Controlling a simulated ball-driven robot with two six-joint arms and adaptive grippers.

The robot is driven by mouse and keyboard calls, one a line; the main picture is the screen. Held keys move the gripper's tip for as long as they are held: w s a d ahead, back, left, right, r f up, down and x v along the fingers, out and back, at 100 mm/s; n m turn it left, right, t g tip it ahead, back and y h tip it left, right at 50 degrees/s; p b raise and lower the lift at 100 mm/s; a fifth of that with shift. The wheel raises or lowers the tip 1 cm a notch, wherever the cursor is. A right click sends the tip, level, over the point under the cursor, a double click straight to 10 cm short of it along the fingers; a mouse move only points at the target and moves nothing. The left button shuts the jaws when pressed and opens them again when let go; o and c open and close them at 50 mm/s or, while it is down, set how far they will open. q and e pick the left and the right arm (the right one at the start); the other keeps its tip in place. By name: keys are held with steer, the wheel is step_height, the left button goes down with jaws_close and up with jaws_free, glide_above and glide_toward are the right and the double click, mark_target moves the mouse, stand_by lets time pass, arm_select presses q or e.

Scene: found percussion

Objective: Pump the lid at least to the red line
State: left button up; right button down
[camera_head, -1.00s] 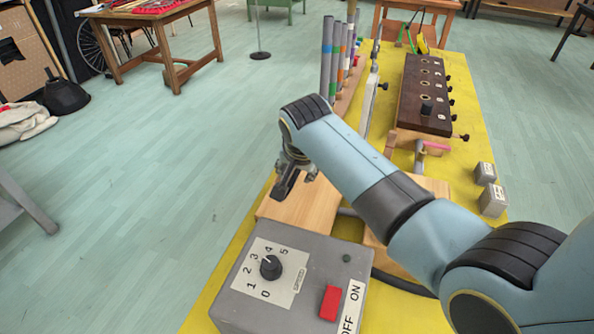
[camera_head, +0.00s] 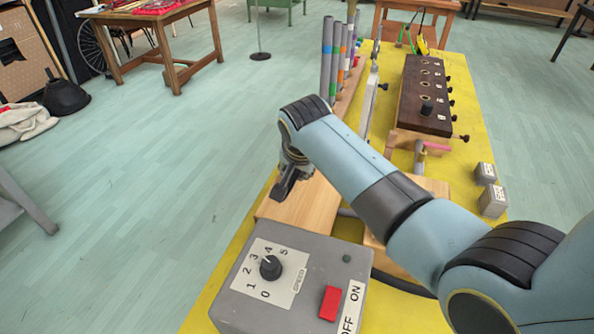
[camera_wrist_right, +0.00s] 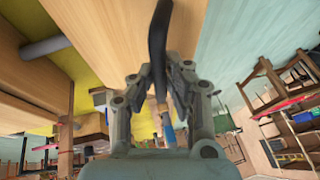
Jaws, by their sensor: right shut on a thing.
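A pale wooden board (camera_head: 313,203), which looks like the lid, lies behind the grey control box in the head view. It also fills the top of the right wrist view (camera_wrist_right: 100,30). My right gripper (camera_head: 284,190) is at the board's left side. In the wrist view the gripper (camera_wrist_right: 160,80) is shut on a black curved bar, which looks like a handle (camera_wrist_right: 158,38) at the board. The arm and gripper hide part of the board in the head view. I cannot make out a red line in either view. My left gripper is not in view.
A grey control box (camera_head: 330,258) with a speed knob (camera_head: 271,267) and red switch (camera_head: 330,303) stands in front. Upright pipes (camera_head: 326,65), a dark wooden block (camera_head: 425,95) and small grey boxes (camera_head: 493,200) share the yellow table (camera_head: 465,100). Open floor lies left.

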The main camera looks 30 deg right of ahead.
steer(key=shift+w+a+f+b, duration=0.4)
steer(key=shift+f+b, duration=0.1)
steer(key=shift+f, duration=0.25)
